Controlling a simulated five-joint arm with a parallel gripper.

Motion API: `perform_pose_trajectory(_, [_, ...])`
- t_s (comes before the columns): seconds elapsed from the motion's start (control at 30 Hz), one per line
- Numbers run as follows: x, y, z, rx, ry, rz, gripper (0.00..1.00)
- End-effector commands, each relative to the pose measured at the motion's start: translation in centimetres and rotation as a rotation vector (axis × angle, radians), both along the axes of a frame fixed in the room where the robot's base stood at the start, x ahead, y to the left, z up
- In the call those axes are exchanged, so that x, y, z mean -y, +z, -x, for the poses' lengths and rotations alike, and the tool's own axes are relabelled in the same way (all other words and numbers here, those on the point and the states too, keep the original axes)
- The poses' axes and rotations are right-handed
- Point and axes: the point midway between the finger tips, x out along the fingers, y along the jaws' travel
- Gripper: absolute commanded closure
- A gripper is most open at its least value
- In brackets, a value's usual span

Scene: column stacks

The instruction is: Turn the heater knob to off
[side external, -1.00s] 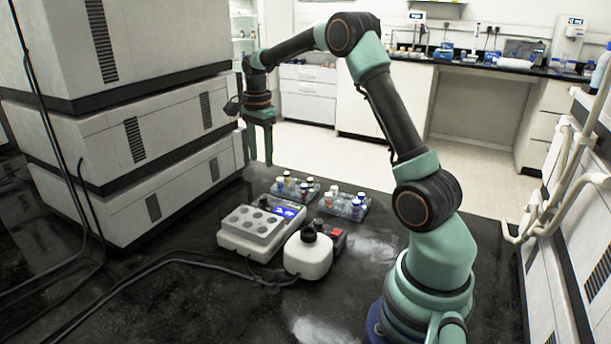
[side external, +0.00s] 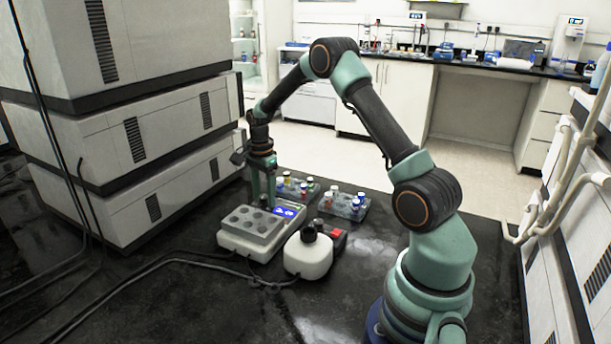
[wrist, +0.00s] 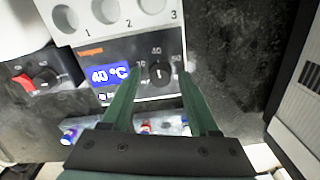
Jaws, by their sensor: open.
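The heater (side external: 262,228) is a white block with a grey top of round wells, and it stands on the dark bench. Its front panel has a blue display reading 40 °C (wrist: 108,75) and a black round knob (wrist: 160,74) with a number scale around it. My gripper (side external: 263,204) points down at the panel end of the heater. In the wrist view my open gripper (wrist: 161,82) has one green finger on each side of the knob. I cannot tell whether the fingers touch it. In the side view the fingers hide the knob.
Vial racks (side external: 345,205) lie behind. Stacked white instruments (side external: 135,150) rise at left. Cables run along the bench front.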

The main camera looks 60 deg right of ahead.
Motion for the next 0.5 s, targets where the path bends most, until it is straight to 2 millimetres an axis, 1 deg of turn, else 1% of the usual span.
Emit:
perform_pose_trajectory(0.17, [0.00, -0.01, 0.00, 0.000, 0.000, 0.000, 0.39])
perform_pose_trajectory(0.2, [0.00, 0.00, 0.00, 0.000, 0.000, 0.000, 0.47])
perform_pose_trajectory(0.27, [0.00, 0.01, 0.00, 0.000, 0.000, 0.000, 0.70])
perform_pose_trajectory(0.3, [0.00, 0.01, 0.00, 0.000, 0.000, 0.000, 0.85])
perform_pose_trajectory(0.33, [0.00, 0.02, 0.00, 0.000, 0.000, 0.000, 0.97])
perform_pose_trajectory(0.37, [0.00, 0.02, 0.00, 0.000, 0.000, 0.000, 1.00])
perform_pose_trajectory(0.5, [0.00, 0.03, 0.00, 0.000, 0.001, 0.000, 1.00])
